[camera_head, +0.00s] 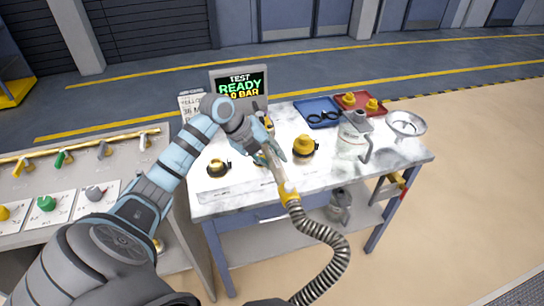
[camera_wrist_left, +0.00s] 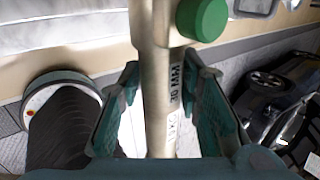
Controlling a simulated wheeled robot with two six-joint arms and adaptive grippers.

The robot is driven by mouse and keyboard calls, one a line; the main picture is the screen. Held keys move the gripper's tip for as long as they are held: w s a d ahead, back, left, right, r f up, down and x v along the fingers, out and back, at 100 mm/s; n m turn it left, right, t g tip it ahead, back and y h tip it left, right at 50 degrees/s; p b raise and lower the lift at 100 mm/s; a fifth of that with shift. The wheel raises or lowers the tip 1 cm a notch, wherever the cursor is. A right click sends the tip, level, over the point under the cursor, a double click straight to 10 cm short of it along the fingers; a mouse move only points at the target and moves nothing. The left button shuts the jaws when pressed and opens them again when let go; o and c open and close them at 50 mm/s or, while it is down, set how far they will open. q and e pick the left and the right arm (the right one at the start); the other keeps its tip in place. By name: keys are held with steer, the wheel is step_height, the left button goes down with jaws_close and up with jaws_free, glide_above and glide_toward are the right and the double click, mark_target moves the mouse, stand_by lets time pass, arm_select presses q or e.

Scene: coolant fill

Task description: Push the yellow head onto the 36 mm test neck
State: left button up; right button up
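My left gripper (camera_head: 272,156) has its teal fingers around a pale metal tube (camera_head: 277,178) above the front of the table. The tube has a yellow collar (camera_head: 288,194) at its lower end, where a ribbed hose joins. In the left wrist view the fingers (camera_wrist_left: 160,100) lie close along both sides of the tube (camera_wrist_left: 157,60), which has an "MM" label and a green round knob (camera_wrist_left: 202,18) beside it. A dark-based yellow fitting (camera_head: 304,146) stands to the gripper's right. A brass-coloured fitting (camera_head: 217,167) stands to its left. I cannot tell which is the 36 mm neck. My right gripper is out of view.
A display (camera_head: 241,84) reads TEST READY. A blue tray (camera_head: 317,104), a red tray (camera_head: 350,96), a clear jug (camera_head: 352,140) and a funnel (camera_head: 405,123) are at the back right. The ribbed hose (camera_head: 325,240) hangs before the table. A panel (camera_head: 120,190) stands left.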

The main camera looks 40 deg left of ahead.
arm_select(q)
steer(key=shift+o, duration=1.3)
steer(key=v, duration=1.2)
steer(key=shift+w, duration=0.1)
